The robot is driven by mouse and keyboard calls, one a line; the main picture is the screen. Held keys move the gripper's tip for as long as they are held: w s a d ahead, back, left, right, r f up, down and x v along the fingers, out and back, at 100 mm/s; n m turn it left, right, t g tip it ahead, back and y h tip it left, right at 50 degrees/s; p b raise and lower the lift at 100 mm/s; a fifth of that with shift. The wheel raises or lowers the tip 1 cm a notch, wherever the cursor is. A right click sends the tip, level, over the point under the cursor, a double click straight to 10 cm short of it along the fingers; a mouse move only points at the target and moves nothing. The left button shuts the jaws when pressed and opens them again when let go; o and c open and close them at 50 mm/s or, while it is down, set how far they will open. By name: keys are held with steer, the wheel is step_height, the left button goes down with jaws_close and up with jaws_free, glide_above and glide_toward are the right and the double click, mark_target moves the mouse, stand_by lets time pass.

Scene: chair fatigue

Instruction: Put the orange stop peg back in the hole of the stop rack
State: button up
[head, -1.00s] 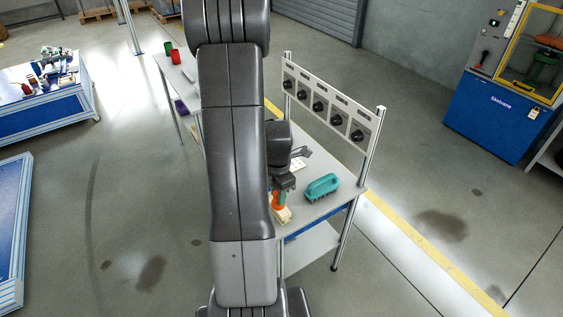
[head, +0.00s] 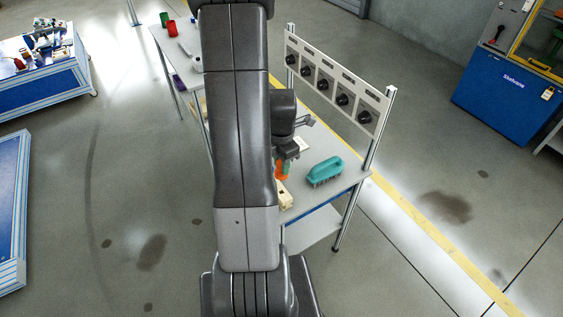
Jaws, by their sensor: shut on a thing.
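My gripper (head: 284,166) is over the grey table (head: 318,197), partly hidden behind my own arm. It is shut on the orange stop peg (head: 281,172), of which a small part shows below the jaws. A pale wooden block (head: 284,196), which may be the stop rack, lies on the table just below and in front of the peg. Its hole cannot be made out, and its left part is hidden by my arm. I cannot tell whether the peg touches the block.
A teal brush (head: 325,170) lies on the table to the right of my gripper. A panel with several black knobs (head: 342,99) stands along the table's back edge. A second table (head: 172,55) with red and green cups is behind on the left.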

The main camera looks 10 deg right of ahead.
steer(key=shift+f+b, duration=1.9)
steer(key=shift+f, duration=0.65)
steer(key=shift+f+b, duration=2.05)
steer(key=o, duration=1)
steer(key=shift+r, duration=0.1)
step_height(320, 180, up, 14)
steer(key=shift+f+p, duration=0.15)
steer(key=shift+p, duration=0.15)
steer(key=shift+f, duration=0.1)
step_height(320, 180, down, 14)
steer(key=shift+r+b, duration=0.25)
steer(key=shift+b, duration=0.05)
steer(key=shift+r+p, duration=0.3)
